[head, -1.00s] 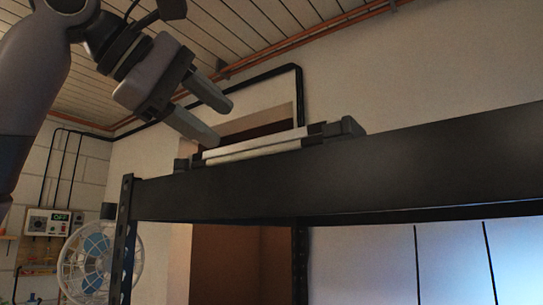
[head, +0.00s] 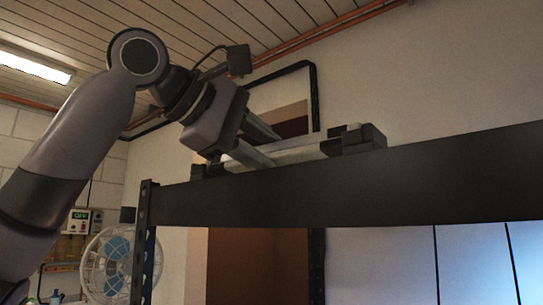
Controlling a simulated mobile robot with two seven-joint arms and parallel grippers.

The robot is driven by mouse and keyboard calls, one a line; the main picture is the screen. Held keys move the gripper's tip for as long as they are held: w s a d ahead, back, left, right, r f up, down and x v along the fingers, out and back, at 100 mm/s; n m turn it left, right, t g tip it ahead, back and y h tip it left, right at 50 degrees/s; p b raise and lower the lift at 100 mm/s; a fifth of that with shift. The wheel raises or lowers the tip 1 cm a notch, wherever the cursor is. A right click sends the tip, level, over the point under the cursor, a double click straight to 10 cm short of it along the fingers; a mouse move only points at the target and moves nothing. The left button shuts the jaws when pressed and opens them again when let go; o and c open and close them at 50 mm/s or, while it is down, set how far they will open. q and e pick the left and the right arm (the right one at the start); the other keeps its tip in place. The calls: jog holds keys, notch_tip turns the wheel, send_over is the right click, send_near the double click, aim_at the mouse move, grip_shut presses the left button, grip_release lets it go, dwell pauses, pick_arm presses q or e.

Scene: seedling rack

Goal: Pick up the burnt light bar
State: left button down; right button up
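The light bar (head: 298,154) is a long pale bar lying on top of the dark rack, with dark end blocks at both ends. My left gripper (head: 275,150) comes in from the left, with its two fingers apart at the left part of the bar. One finger is farther back and the other is nearer the front, low over the bar. Whether the fingers touch the bar cannot be told. The gripper hides part of the bar's left half. Burn marks cannot be made out. My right gripper is not in view.
The rack's dark top beam (head: 350,190) runs across the view, with a perforated upright (head: 143,245) at the left. A white fan (head: 108,262) and a wall control box (head: 82,221) stand behind at the left. The space above the rack at right is clear.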

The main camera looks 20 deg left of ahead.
pick_arm(q)
jog(key=shift+f, duration=0.25)
jog(key=shift+r, duration=0.15)
notch_tip(320, 180, up, 10)
dwell(1.1)
